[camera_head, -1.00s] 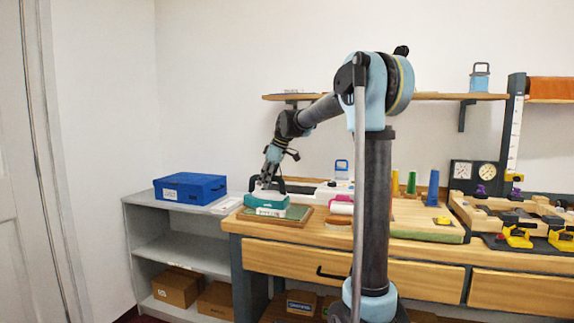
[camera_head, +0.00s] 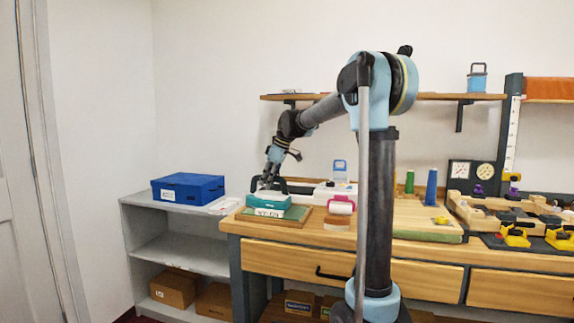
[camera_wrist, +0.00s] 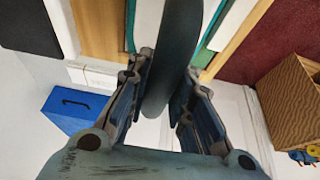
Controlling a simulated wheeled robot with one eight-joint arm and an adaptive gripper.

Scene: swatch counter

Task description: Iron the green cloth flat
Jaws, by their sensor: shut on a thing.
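The iron (camera_head: 268,202), teal above a pale base, rests at the left end of the bench on a wood-edged board with a green surface (camera_head: 292,220). Green shows around the iron, but I cannot tell cloth from board surface, nor whether it has wrinkles. My gripper (camera_head: 268,183) is above the iron, shut on its dark handle. In the wrist view the handle (camera_wrist: 178,50) runs between the two fingers, with teal edges of the iron below it. What lies under the iron is hidden.
A pink-and-white roll (camera_head: 341,205) stands just right of the board. A blue box (camera_head: 188,188) sits on the grey shelf unit (camera_head: 137,200) to the left. A wall shelf (camera_head: 430,97) runs behind my arm. Yellow-and-black clamps (camera_head: 515,236) are far right.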

